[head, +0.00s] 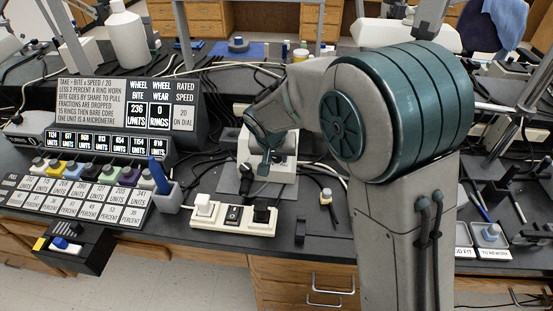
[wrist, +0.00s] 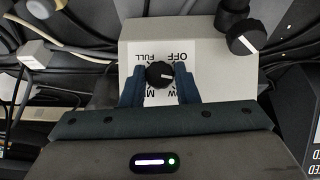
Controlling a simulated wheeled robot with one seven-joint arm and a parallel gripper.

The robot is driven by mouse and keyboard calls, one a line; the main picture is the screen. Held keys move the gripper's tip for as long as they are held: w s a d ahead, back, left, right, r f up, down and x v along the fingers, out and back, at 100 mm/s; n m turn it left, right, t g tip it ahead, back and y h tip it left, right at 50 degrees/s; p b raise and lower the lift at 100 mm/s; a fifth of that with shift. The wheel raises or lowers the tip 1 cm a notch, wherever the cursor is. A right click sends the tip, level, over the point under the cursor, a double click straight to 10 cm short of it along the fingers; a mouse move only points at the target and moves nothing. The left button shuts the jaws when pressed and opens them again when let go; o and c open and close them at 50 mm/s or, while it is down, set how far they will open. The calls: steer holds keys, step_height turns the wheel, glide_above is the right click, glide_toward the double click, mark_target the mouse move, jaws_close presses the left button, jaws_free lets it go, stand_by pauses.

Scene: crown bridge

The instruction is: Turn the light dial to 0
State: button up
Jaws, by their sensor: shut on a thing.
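The light dial (wrist: 159,74) is a small black knob with a white mark, on a pale panel (wrist: 200,50) in the wrist view. The mark points roughly to picture right. Words around it read upside down, OFF and FULL above it and a partly covered LOW below. My gripper (wrist: 160,80) has one blue finger on each side of the dial and is shut on it. In the head view my gripper (head: 268,158) is down at the white device (head: 284,172) at the bench's middle, and the dial there is hidden or too small to tell.
A second black knob (wrist: 243,39) with a white line is right of the panel's top edge. A power strip (head: 233,215) with plugs lies in front of the device. A sign board (head: 130,100) and labelled blocks stand left. Cables run around the device.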

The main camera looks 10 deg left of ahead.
steer(key=n+h+b, duration=0.1)
steer(key=n+b, duration=0.1)
steer(key=n, duration=0.1)
steer(key=n+h+b, duration=0.1)
steer(key=shift+s+a+f+t+h, duration=0.1)
steer(key=shift+a+f+t+h, duration=0.2)
steer(key=shift+t, duration=0.1)
steer(key=n+t+h+b, duration=0.1)
steer(key=n, duration=0.1)
steer(key=n+h+b, duration=0.1)
steer(key=n+b, duration=0.1)
steer(key=n, duration=0.1)
steer(key=shift+s+t, duration=0.1)
steer(key=shift+t, duration=0.3)
steer(key=shift+r, duration=0.1)
steer(key=o, duration=1)
steer(key=v, duration=1.4)
steer(key=shift+a+f+p, duration=0.2)
steer(key=shift+f+p, duration=0.05)
steer(key=shift+p, duration=0.15)
